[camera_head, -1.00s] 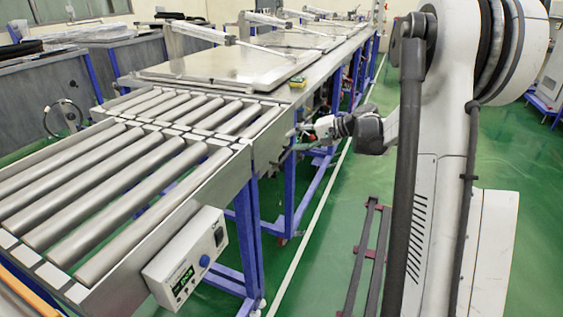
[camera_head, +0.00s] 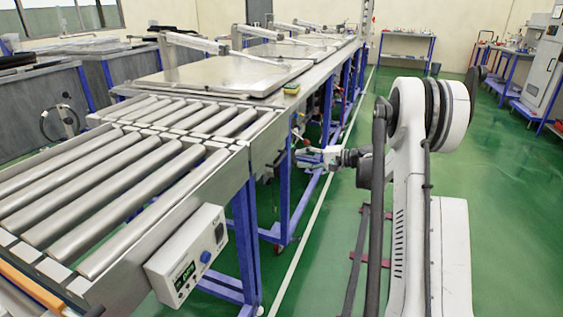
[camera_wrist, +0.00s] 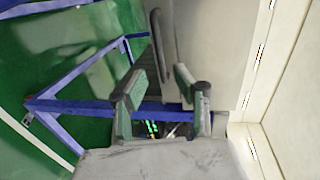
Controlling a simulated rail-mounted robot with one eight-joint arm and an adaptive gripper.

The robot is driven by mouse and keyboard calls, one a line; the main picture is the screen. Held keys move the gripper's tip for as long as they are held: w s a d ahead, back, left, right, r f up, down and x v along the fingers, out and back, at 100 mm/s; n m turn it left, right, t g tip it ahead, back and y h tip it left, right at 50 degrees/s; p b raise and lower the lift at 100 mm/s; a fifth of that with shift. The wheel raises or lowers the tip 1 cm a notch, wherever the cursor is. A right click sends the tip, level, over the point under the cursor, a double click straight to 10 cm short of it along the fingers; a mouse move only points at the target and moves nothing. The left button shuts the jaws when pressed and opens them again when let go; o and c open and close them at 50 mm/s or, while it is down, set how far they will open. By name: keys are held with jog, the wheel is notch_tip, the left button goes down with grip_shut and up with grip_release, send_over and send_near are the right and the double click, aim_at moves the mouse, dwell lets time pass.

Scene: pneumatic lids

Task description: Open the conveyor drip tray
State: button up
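The conveyor (camera_head: 190,225) fills the left of the head view, with its roller bed on top. My gripper (camera_head: 298,158) is beside its right-hand side, below roller height. In the wrist view, my gripper (camera_wrist: 160,95) has its two fingers apart, with nothing held between them. Ahead of the fingers is a flat grey panel (camera_wrist: 210,40), which looks like the drip tray front. A curved grey handle (camera_wrist: 157,45) stands on its edge, beyond the fingers and apart from them. I cannot tell how far the tray is pulled out; the head view hides most of it.
A control box (camera_head: 187,256) hangs on the conveyor's near side. Blue legs (camera_head: 246,235) stand under the conveyor, and a blue frame also shows in the wrist view (camera_wrist: 75,105). Green floor is open at right.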

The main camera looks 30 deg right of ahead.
aim_at(281, 159)
jog(key=b+x, duration=0.1)
jog(key=x, duration=0.7)
jog(key=shift+w+a, duration=0.2)
grip_shut()
